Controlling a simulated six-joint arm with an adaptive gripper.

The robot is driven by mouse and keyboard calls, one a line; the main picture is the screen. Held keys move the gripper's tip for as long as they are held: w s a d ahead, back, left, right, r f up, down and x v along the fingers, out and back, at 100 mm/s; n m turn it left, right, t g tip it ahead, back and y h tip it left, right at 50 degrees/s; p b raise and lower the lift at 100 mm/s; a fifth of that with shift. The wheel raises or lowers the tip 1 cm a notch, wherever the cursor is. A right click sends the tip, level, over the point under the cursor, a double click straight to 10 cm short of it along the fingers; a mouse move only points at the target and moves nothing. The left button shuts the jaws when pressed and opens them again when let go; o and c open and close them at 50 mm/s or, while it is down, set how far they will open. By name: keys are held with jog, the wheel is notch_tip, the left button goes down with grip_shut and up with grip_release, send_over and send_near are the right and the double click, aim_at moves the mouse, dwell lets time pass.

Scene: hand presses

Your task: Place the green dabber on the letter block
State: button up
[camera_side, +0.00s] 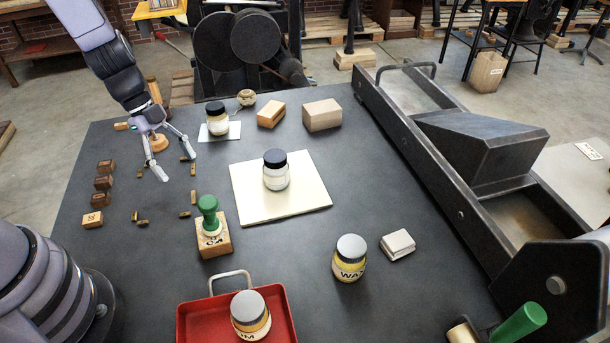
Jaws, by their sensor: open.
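The green dabber (208,208) stands upright on top of the wooden letter block (214,246), left of the table's middle. Its green knob points up and its pale base rests on the block's top face. Dark letters show on the block's front. My gripper (170,160) is open, with its two fingers spread, at the upper left of the table. It is apart from the dabber and the block, above and to the left of them in the picture. A round wooden piece (158,143) shows between or behind the fingers; I cannot tell which.
A cream board (310,195) carries a dark-lidded jar (276,171). A red tray (192,322) with a jar (250,313) lies in front, and a yellow-labelled jar (349,262) stands to the right. Small type blocks (92,219) lie left. The heavy press (440,180) borders the right side.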

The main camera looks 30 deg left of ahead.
jog(key=w+a+r+n+t+y, duration=0.2)
jog(key=w+a+r+n+t, duration=0.15)
jog(key=r, duration=0.25)
jog(key=w+a+r+n+t+y, duration=0.2)
jog(key=w+r+t, duration=0.2)
jog(key=r, duration=0.2)
jog(key=s+a+r+n+t+y, duration=0.1)
jog(key=s+a+r+n+y, duration=0.3)
jog(key=r, duration=0.4)
jog(key=s+d+r+n+g+h, duration=0.1)
jog(key=s+n, duration=0.3)
jog(key=s, duration=0.5)
jog(key=s+d+r+n+g+h, duration=0.2)
jog(key=s+n, duration=0.2)
jog(key=s, duration=0.4)
jog(key=shift+s+d, duration=0.3)
jog(key=shift+s, duration=0.1)
